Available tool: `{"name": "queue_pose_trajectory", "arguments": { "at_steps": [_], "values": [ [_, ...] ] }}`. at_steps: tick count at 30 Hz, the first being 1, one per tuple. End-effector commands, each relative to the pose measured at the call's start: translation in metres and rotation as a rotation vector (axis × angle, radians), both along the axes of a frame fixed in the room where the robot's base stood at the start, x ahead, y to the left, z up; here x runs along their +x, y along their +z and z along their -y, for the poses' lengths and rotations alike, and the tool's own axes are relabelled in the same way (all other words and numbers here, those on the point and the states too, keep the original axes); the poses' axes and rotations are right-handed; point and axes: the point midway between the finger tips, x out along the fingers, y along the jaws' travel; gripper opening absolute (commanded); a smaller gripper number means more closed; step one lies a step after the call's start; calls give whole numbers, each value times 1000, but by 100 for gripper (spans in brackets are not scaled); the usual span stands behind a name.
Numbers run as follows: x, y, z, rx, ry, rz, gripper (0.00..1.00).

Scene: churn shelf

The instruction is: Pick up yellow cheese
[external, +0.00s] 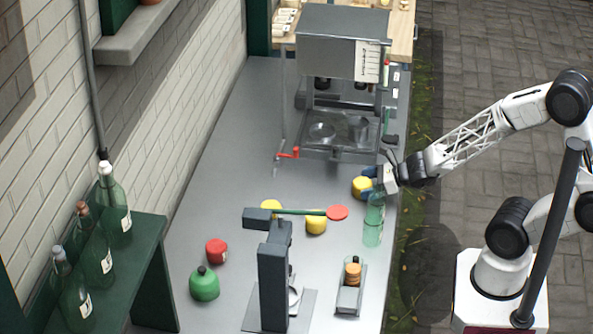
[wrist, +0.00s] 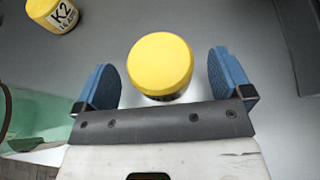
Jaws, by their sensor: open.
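A yellow round cheese (wrist: 160,62) stands between the two blue fingers of my gripper (wrist: 163,78) in the wrist view, with a gap on each side. In the external view the same cheese (external: 359,187) is at the right side of the grey counter, by my open gripper (external: 369,182), whose fingers partly cover it. A second yellow piece (wrist: 50,13), marked K2, is at the upper left of the wrist view.
A translucent green bottle (external: 373,222) stands close to my gripper; it also shows in the wrist view (wrist: 40,118). A grey machine (external: 342,50) stands at the back.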

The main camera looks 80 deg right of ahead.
Motion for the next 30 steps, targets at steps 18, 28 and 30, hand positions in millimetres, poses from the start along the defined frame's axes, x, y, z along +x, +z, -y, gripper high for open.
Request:
{"name": "queue_pose_trajectory", "arguments": {
  "at_steps": [18,28,30],
  "values": [
    [19,-8,-1,-1,0,0,97],
    [19,-8,-1,0,0,0,77],
    [19,-8,-1,0,0,0,66]
  ]
}}
